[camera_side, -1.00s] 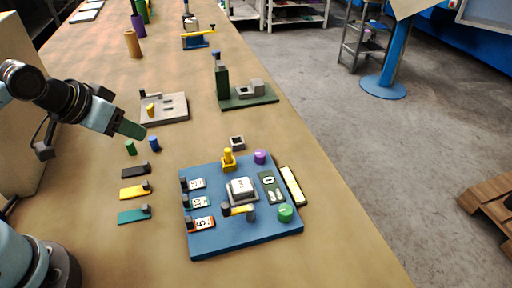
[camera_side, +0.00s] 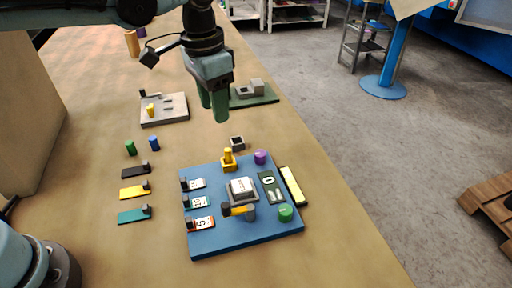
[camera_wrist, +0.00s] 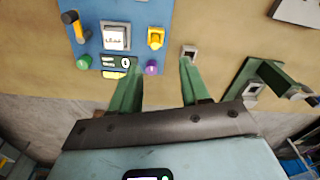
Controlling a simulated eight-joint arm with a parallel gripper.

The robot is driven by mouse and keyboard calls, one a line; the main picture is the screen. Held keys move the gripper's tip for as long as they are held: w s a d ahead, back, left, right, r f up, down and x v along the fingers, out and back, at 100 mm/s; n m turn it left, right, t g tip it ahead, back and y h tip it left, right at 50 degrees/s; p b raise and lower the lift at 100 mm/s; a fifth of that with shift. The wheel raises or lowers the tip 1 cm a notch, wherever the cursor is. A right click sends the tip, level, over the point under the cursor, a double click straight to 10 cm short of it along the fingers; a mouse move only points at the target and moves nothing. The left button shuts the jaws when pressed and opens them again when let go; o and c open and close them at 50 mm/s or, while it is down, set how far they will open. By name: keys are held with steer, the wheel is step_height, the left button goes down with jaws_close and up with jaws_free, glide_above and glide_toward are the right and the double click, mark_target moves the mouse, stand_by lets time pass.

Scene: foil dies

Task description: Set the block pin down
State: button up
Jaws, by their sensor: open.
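A blue board (camera_side: 210,245) lies on the bench. At its far edge, a yellow pin (camera_side: 228,154) stands upright in a yellow block (camera_side: 229,165); I take this as the block pin. They also show in the wrist view (camera_wrist: 156,38), top centre. My gripper (camera_side: 213,108) hangs fingers down above the bench, beyond the board and clear of the pin. Its two green fingers are apart with nothing between them in the wrist view (camera_wrist: 160,72).
A small grey square socket (camera_side: 237,142) sits just beyond the board. The board carries a white block (camera_side: 241,187), a yellow-armed lever (camera_side: 240,210), a purple knob (camera_side: 260,157) and a green knob (camera_side: 285,213). A green fixture (camera_side: 262,97) stands behind my gripper. Bench left of the board holds small tags.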

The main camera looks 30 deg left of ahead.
mark_target(227, 149)
steer(key=shift+m+g, duration=0.3)
steer(key=f, duration=0.4)
steer(key=d+f, duration=0.1)
steer(key=f, duration=0.7)
steer(key=shift+w+d+f, duration=0.25)
steer(key=shift+w+f, duration=0.15)
steer(key=shift+c, duration=0.4)
jaws_close()
